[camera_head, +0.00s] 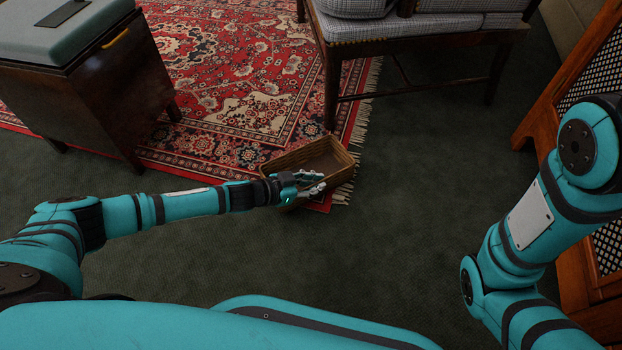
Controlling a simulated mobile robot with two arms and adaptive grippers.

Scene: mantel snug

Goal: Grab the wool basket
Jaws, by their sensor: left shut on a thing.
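The wool basket (337,158) is a brown, open, rectangular box with woven-looking walls. It is at the corner of the red patterned rug, near the middle of the view. Its visible inside looks dark and empty. My left gripper (312,185) is at the basket's near left side, shut on its near wall. The gripper hides part of that wall. I cannot tell whether the basket's bottom touches the floor. My right arm (540,215) is at the right edge, and its gripper is out of view.
A chair (420,42) with grey cushions stands just behind the basket, one leg close to it. A dark wooden chest (95,95) with a grey padded top is at the left. A wooden cabinet with lattice panels (572,75) is at the right. Dark green carpet (430,170) is clear between.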

